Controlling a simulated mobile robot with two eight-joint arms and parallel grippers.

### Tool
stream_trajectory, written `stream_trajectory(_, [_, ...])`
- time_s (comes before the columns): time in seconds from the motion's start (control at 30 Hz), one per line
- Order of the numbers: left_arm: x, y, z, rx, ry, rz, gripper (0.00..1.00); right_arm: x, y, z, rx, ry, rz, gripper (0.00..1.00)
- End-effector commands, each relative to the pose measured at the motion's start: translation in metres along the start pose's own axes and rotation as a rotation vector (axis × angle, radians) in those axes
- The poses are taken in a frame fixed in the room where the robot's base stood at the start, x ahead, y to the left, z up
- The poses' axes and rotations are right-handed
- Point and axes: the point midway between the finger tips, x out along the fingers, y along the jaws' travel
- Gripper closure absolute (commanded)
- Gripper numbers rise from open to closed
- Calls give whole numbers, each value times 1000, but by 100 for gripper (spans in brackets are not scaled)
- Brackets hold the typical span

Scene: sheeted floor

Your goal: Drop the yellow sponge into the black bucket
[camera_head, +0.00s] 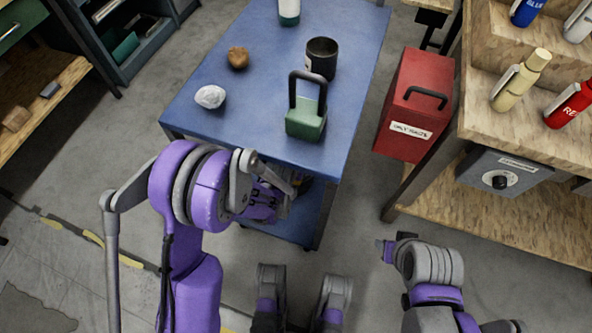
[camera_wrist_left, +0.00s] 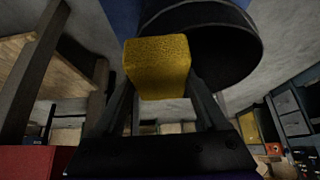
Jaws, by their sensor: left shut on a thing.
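The yellow sponge (camera_wrist_left: 157,65) shows in the left wrist view, held between the two dark fingers of my left gripper (camera_wrist_left: 163,88). The black bucket (camera_wrist_left: 225,50) shows beside and partly behind the sponge in that view, with its round edge curving to the right. I cannot tell whether the sponge touches it. In the head view my left gripper (camera_head: 284,192) is low at the near edge of the blue table, and the sponge is hidden. My right gripper (camera_head: 394,245) is over the floor at the lower right, its fingers too unclear to judge.
The blue table (camera_head: 270,90) has a lower shelf (camera_head: 290,228). On top are a black mug (camera_head: 321,58), a green weight-like block (camera_head: 306,122), a white lump (camera_head: 210,97) and a brown lump (camera_head: 238,58). A red box (camera_head: 412,105) and wooden shelving (camera_head: 520,125) stand right.

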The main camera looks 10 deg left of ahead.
Motion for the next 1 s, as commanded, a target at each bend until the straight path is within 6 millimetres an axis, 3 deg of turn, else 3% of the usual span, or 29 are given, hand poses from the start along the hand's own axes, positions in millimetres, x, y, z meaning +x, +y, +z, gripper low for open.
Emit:
stream_trajectory(0.1, [14,0,9,0,0,0,78,8,0,2,0,-2,0,53])
stream_trajectory(0.73, [22,0,15,0,0,0,78,18,0,5,0,-6,0,53])
stream_trajectory(0.77, [22,0,15,0,0,0,22,18,0,5,0,-5,0,53])
stream_trajectory(0.9, [21,0,14,0,0,0,0,17,0,4,0,-5,0,53])
stream_trajectory(1.0, [21,0,14,0,0,0,0,17,0,4,0,-5,0,53])
